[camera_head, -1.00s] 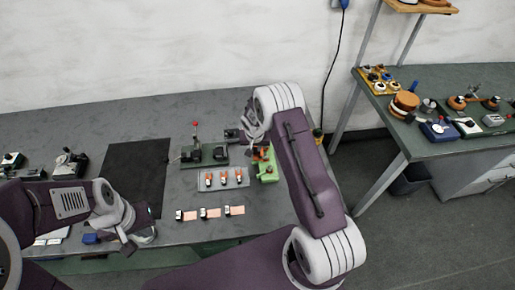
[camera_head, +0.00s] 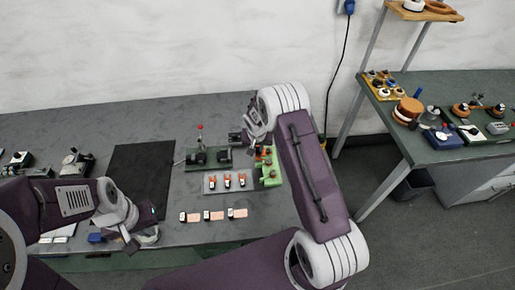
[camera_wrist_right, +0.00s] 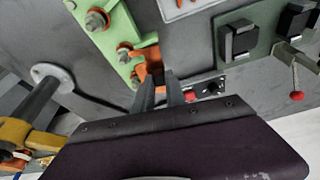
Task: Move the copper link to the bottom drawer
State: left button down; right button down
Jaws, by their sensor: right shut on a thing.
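A copper link (camera_wrist_right: 149,60) shows as an orange-brown strip at the green bracket (camera_wrist_right: 110,37) in the right wrist view. My right gripper (camera_wrist_right: 161,92) is shut on it, its two dark fingers close together at the bracket's edge. The green bracket (camera_head: 268,170) also shows in the head view, below my right gripper (camera_head: 255,141), whose fingertips are hard to see there. My left gripper (camera_head: 138,240) is low over the front edge of the bench at left; its jaw opening is unclear. Drawer fronts (camera_head: 492,190) show under the right-hand bench, partly cut off.
The grey bench (camera_head: 225,110) holds a black mat (camera_head: 140,180), a green fixture with a red-knobbed lever (camera_head: 200,160), a grey tray with copper pieces (camera_head: 212,190) and several small parts in front. A second bench (camera_head: 440,155) stands right, beyond a floor gap.

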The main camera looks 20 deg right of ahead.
aim_at(257, 149)
jog(key=shift+r+p, duration=1.15)
jog(key=shift+r, duration=0.9)
